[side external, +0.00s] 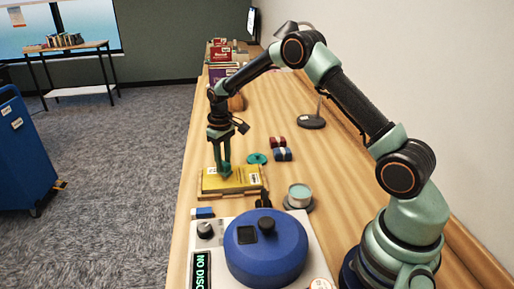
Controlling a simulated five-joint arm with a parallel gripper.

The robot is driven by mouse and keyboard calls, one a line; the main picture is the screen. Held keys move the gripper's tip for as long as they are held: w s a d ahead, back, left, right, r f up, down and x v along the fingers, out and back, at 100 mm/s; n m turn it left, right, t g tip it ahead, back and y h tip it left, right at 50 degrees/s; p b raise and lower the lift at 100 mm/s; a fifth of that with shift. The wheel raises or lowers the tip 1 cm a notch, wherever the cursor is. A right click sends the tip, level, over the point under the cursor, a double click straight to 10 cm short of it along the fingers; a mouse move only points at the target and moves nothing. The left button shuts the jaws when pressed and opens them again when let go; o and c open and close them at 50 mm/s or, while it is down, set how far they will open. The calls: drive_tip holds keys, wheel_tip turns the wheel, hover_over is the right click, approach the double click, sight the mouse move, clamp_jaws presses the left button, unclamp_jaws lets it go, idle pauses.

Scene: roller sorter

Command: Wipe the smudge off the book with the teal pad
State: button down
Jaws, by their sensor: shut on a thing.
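My gripper (221,163) points down over the left part of the book. It is shut on the teal pad (225,171), which is small and mostly hidden by the fingers. The pad is at or just above the cover; I cannot tell whether it touches. I cannot make out the smudge from this view.
A flat teal round piece (257,158) lies behind the book, beside red and blue blocks (281,152). A lamp base (311,122) stands further back.

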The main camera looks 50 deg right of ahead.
drive_tip(key=shift+s+a, duration=2.25)
drive_tip(key=shift+w+d, duration=3)
drive_tip(key=shift+d, duration=0.05)
wheel_tip(320, 180, up, 8)
